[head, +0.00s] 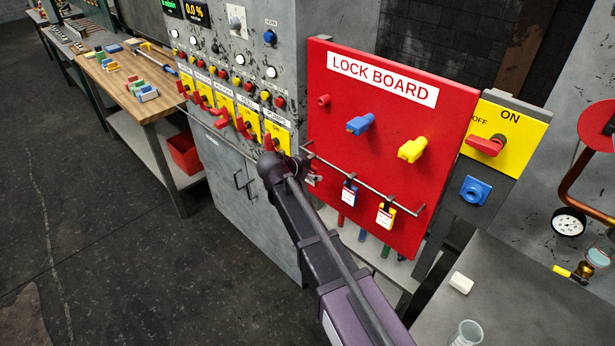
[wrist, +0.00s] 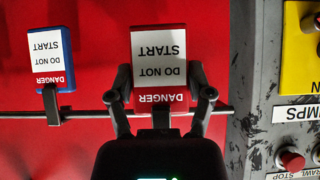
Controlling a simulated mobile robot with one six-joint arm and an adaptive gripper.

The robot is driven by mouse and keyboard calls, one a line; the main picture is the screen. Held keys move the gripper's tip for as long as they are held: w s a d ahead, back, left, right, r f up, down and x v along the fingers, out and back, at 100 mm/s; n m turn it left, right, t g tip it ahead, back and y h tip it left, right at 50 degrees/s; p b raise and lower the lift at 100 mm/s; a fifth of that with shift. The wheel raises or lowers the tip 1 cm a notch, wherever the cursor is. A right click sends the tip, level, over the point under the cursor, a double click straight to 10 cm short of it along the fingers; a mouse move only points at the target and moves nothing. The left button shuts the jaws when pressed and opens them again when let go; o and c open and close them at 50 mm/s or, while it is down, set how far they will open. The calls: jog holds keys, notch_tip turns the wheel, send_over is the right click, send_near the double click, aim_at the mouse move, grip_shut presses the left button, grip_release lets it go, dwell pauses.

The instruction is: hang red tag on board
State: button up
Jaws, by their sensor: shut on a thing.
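The red lock board (head: 335,125) faces me in the head view, with a thin rail (head: 372,188) across its lower part. A blue tag (head: 349,194) and a yellow tag (head: 386,215) hang from the rail. My gripper (head: 309,172) is at the rail's left end in the head view. In the wrist view, which is upside down, my gripper (wrist: 160,84) is shut on the red tag (wrist: 158,68), one finger on each side. The tag lies flat before the board, at the rail (wrist: 85,115). Whether its hook bears on the rail is hidden.
A blue lock (head: 361,124) and a yellow lock (head: 413,149) stick out from the board above the rail. The grey panel (head: 240,210) with red switch handles stands close left of my gripper. A grey table (head: 500,300) is at the lower right.

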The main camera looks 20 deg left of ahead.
jog(key=shift+w+d+f+b, duration=0.2)
jog(key=shift+w, duration=0.3)
jog(key=shift+w+d+f+b, duration=0.15)
jog(key=shift+w+d+f, duration=0.1)
jog(key=shift+w, duration=0.2)
jog(key=shift+w+d+f+b, duration=0.15)
jog(key=shift+w+d+b, duration=0.05)
jog(key=shift+w, duration=0.3)
jog(key=o, duration=1.1)
jog(key=shift+r, duration=0.2)
